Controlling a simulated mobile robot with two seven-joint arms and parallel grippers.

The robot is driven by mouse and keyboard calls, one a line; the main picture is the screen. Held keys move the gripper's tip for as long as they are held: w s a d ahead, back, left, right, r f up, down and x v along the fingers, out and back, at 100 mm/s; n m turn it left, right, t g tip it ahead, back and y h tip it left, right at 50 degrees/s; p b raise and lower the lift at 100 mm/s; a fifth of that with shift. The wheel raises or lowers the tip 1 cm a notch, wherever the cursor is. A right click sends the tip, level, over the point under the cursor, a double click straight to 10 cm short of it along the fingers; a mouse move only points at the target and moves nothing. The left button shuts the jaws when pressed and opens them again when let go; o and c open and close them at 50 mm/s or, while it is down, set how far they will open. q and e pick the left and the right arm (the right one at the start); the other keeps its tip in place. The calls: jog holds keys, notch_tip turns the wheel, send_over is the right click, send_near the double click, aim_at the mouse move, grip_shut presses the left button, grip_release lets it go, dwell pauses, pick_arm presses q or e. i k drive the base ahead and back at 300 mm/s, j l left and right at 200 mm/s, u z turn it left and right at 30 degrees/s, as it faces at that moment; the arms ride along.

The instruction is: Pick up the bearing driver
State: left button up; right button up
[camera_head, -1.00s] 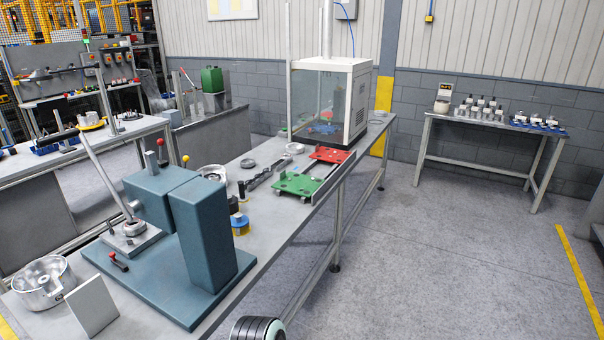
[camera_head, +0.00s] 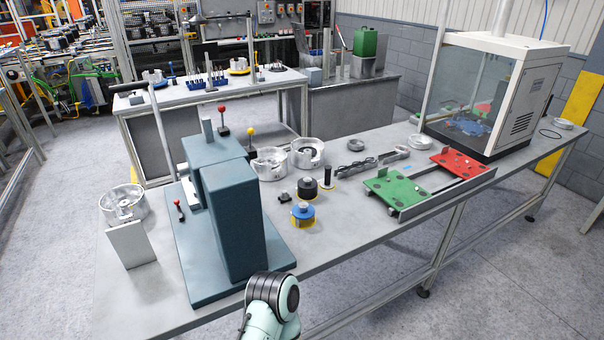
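I cannot tell for sure which item is the bearing driver. Candidates stand on the grey workbench (camera_head: 345,222), right of the blue-grey press (camera_head: 236,215). They are a slim black upright cylinder (camera_head: 327,176), a squat black round piece with a light top (camera_head: 307,187), and a blue disc-shaped piece on a yellow base (camera_head: 303,214). A small dark block (camera_head: 284,197) sits beside them. Part of my arm shows at the bottom middle, in front of the bench's front edge. Neither gripper is in view.
Two silver housings (camera_head: 306,153) stand behind the small tools. A green plate (camera_head: 396,190) and a red plate (camera_head: 460,163) lie on a rail to the right, before a glass-sided cabinet (camera_head: 495,90). A silver housing (camera_head: 122,203) and a tilted grey plate (camera_head: 131,244) are at left.

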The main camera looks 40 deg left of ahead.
aim_at(327, 184)
jog(key=i+l+u, duration=0.3)
jog(key=u, duration=0.15)
jog(key=i+l+u, duration=0.45)
jog(key=k, duration=0.05)
